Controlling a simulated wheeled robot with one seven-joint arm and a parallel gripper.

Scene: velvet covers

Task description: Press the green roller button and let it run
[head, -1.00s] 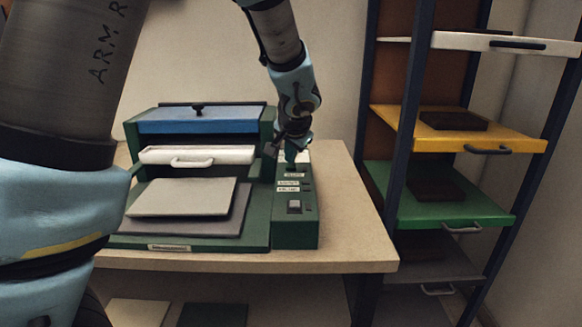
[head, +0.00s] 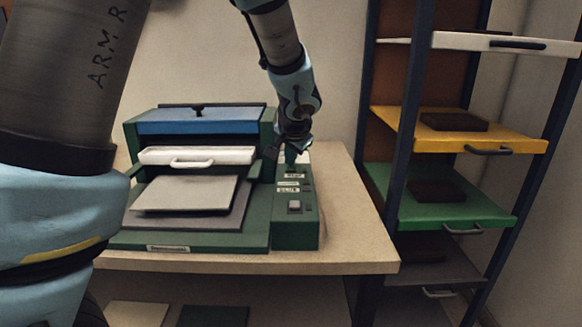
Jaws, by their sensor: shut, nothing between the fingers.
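The green press (head: 255,235) stands on the table with a control box (head: 296,232) on its right side. The box carries small white labels and a grey switch (head: 294,206) near its front. My gripper (head: 292,160) is shut and empty, pointing down at the back part of the box top. The green roller button is not distinguishable there; my gripper covers that spot, and I cannot tell whether it touches. A pale flat board (head: 188,193) lies on a grey sheet (head: 237,215) on the bed in front of the white handled bar (head: 215,155).
The table (head: 345,240) is bare right of the control box. A rack at the right holds a white shelf (head: 480,41), a yellow shelf (head: 518,143) and a green shelf (head: 480,208), with dark blocks on the lower two. My own arm fills the left side.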

